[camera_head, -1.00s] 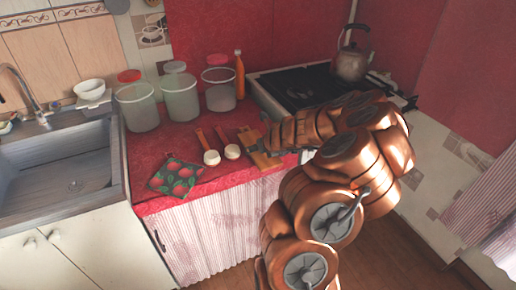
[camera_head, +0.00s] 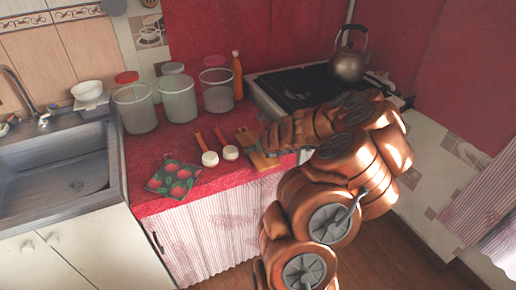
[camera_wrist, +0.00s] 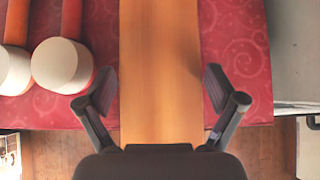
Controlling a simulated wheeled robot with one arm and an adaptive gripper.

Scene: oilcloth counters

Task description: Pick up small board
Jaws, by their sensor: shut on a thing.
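The small board (camera_head: 264,160) is a flat wooden board at the front edge of the red counter, right of two measuring scoops with orange handles. In the wrist view the board (camera_wrist: 160,40) runs lengthwise down the middle. My gripper (camera_wrist: 160,90) has one finger on each side of the board and is shut on it across its width. In the head view my gripper (camera_head: 262,143) is at the board, and my arm hides part of it. I cannot tell whether the board is clear of the counter.
The scoops (camera_head: 210,158) lie close left of the board. A strawberry-patterned pot holder (camera_head: 174,178) lies further left. Clear lidded canisters (camera_head: 178,98) and an orange bottle (camera_head: 238,75) stand behind. A stove (camera_head: 300,90) with a kettle (camera_head: 348,65) is to the right; a sink (camera_head: 60,170) is left.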

